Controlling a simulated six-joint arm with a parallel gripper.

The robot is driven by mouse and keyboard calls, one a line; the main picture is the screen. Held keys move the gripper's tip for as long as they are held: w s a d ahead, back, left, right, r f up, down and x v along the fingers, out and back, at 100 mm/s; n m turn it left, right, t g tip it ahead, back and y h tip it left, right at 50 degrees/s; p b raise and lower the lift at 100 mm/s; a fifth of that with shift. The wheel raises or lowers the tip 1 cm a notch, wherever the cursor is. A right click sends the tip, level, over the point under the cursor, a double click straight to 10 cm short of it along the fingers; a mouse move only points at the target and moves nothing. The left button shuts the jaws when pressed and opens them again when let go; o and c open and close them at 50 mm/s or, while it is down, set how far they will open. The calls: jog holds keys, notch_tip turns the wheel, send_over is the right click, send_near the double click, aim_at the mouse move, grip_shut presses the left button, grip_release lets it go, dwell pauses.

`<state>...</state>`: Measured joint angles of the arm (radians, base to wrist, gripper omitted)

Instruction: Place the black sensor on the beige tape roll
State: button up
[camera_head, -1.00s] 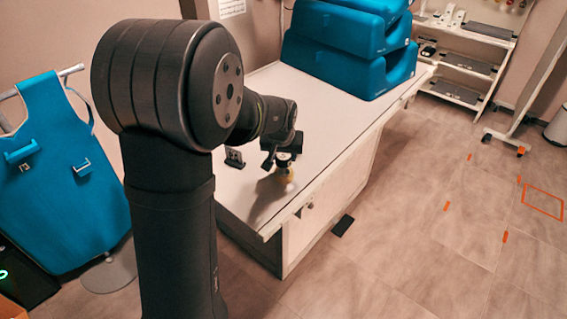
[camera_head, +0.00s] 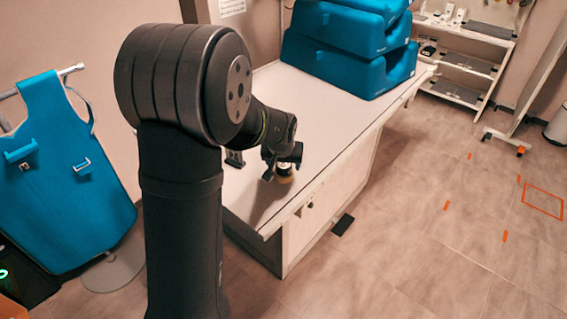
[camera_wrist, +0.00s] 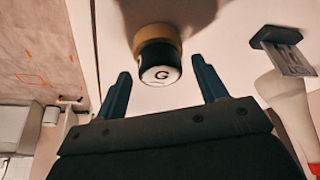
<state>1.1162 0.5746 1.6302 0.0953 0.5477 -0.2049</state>
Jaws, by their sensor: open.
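The black sensor (camera_wrist: 158,54) has a pale end face marked with a G. In the wrist view it rests against the beige tape roll (camera_wrist: 150,31), seemingly on top of it, with the roll partly hidden behind it. The tape roll (camera_head: 286,179) stands on the white table near its front edge in the head view. My gripper (camera_wrist: 161,66) is open, with one finger either side of the sensor and a visible gap on both sides. In the head view my gripper (camera_head: 282,168) is at the roll and partly hides the sensor.
A dark upright item (camera_head: 234,158) stands on the table (camera_head: 325,125) left of my gripper; in the wrist view a dark holder (camera_wrist: 283,46) shows at the right. Blue foam blocks (camera_head: 350,45) are stacked at the table's far end. The tabletop between is clear.

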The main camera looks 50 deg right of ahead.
jog(key=v, duration=1.2)
jog(key=shift+r, duration=0.25)
jog(key=shift+w+f, duration=0.1)
jog(key=x, duration=1.2)
jog(key=shift+f, duration=0.15)
jog(key=shift+r, duration=1.2)
